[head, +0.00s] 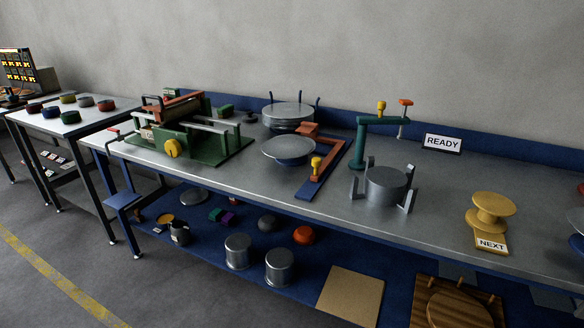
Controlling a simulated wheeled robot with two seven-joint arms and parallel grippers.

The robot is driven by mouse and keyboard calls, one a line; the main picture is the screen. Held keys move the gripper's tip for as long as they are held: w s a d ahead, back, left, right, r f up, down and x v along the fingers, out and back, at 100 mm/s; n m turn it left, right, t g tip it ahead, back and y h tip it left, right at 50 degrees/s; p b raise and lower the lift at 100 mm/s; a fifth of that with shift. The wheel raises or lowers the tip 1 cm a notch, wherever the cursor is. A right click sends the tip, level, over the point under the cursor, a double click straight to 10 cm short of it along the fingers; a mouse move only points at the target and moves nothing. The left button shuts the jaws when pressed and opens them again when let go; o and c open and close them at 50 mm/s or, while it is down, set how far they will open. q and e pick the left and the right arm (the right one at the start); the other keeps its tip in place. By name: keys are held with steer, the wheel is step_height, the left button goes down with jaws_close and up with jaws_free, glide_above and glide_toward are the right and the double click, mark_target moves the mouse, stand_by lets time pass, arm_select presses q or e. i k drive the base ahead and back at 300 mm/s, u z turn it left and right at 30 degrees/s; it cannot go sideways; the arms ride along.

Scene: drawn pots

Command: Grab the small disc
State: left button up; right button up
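Neither of my grippers shows in the head view. Several round, disc-like things are in sight, and I cannot tell which one is the small disc. A flat grey disc (194,197) and a smaller yellow disc (165,219) lie on the blue lower shelf. On the bench, a wide silver disc (288,148) rests on a blue base, and another silver round plate (288,111) sits at the back between upright prongs. A grey cylinder (386,183) stands among metal posts. A yellow spool (490,209) stands behind the NEXT card (491,244).
A green machine (195,140) fills the bench's left end. A teal clamp stand (366,140) rises behind the grey cylinder. Metal pots (279,266), a tan board (351,296) and a wooden board (450,305) occupy the lower shelf. Bare bench top (440,195) lies left of the spool.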

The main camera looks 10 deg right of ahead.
mark_target(282, 148)
steer(key=u, duration=1.25)
steer(key=i, duration=0.9)
steer(key=z, duration=0.2)
